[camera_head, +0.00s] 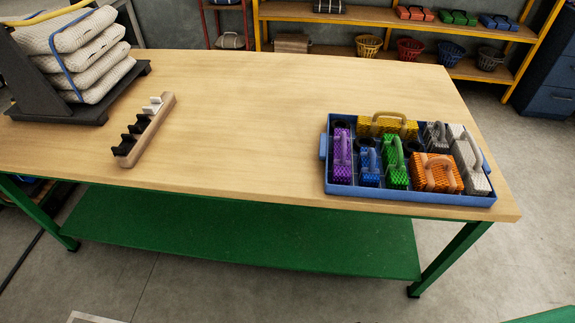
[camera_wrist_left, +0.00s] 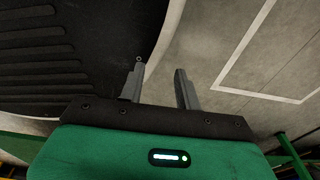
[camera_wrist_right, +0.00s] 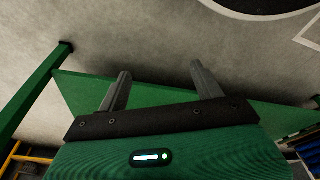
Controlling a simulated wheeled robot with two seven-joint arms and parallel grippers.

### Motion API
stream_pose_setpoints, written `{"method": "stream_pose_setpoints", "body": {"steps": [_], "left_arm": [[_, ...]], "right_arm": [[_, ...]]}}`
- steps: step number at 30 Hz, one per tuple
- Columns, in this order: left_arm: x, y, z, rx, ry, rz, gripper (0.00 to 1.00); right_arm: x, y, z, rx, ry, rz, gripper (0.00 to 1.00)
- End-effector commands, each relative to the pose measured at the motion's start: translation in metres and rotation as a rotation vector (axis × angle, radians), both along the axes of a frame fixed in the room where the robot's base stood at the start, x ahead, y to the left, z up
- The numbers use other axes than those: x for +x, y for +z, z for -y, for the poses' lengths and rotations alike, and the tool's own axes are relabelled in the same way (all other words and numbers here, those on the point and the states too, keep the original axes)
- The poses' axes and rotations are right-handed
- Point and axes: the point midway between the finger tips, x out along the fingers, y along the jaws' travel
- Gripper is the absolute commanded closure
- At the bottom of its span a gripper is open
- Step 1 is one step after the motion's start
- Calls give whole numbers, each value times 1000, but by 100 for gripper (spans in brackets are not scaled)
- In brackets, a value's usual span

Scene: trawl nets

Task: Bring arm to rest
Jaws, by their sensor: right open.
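My left gripper (camera_wrist_left: 160,68) shows only in the left wrist view; its two fingers are apart with nothing between them. My right gripper (camera_wrist_right: 161,70) shows only in the right wrist view; its fingers are spread wider and hold nothing. Both hang over the floor, away from the tabletop. In the right wrist view, the green lower shelf (camera_wrist_right: 165,98) of the table lies beyond the fingers.
The wooden table (camera_head: 250,110) carries a blue tray (camera_head: 400,194) of several coloured handled blocks at right. A slotted wooden rack (camera_head: 158,128) and a black stand (camera_head: 95,113) with stacked pale mesh bags (camera_head: 95,60) are at left. The table's middle is clear. Shelves (camera_head: 400,22) stand behind.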

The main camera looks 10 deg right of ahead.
Motion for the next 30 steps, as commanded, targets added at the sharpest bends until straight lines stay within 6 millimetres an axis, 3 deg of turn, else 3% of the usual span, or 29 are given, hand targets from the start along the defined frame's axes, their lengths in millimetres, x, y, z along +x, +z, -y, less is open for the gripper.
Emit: {"method": "stream_pose_setpoints", "body": {"steps": [6, 15, 21, 30], "left_arm": [[-19, 6, -4, 4, -3, -16, 66], [-42, 11, -9, 6, -7, -30, 66], [-52, 13, -11, 8, -8, -36, 66], [-54, 13, -11, 8, -8, -36, 66]], "right_arm": [[-50, -73, 8, -6, 8, -44, 33], [-140, -141, 24, -13, 19, -92, 33], [-182, -158, 33, -16, 24, -109, 33], [-193, -161, 35, -17, 26, -111, 33]]}}
